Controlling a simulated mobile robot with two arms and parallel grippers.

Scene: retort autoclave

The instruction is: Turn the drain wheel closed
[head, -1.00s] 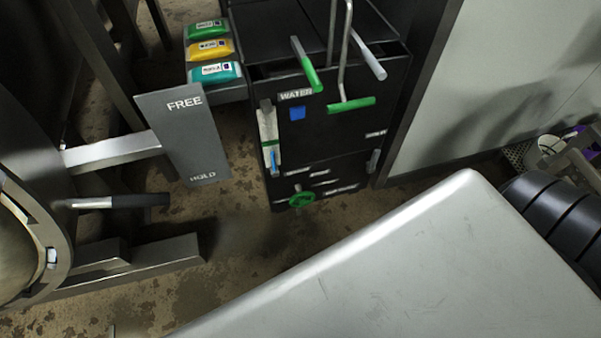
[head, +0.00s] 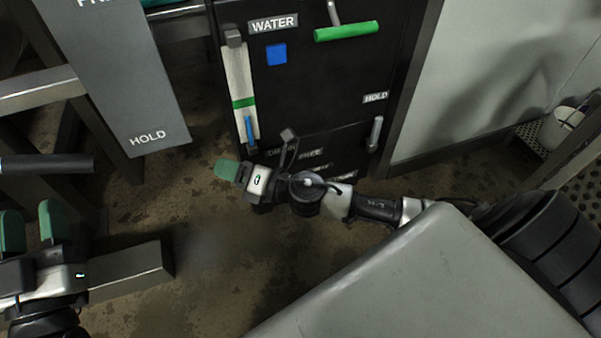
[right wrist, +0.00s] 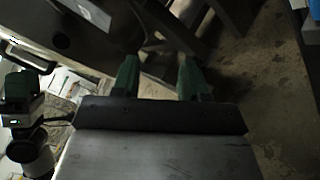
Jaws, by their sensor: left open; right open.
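The green drain wheel is not visible in either view now; in the head view my right wrist covers the lower front of the black panel (head: 318,95), where the wheel sat in the earlier frame. My right gripper (head: 228,171) is in front of that lower panel, pointing left, with one green fingertip clearly showing. In the right wrist view its two green fingers (right wrist: 158,77) are apart with nothing between them. My left gripper (head: 31,227) is open and empty at the lower left of the head view, well away from the panel.
A grey FREE/HOLD plate (head: 115,75) stands left of the panel. A green-handled lever (head: 346,32) and a white slide gauge (head: 239,90) are on the panel face. A metal beam (head: 128,274) lies low at left. The floor (head: 210,255) between is clear.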

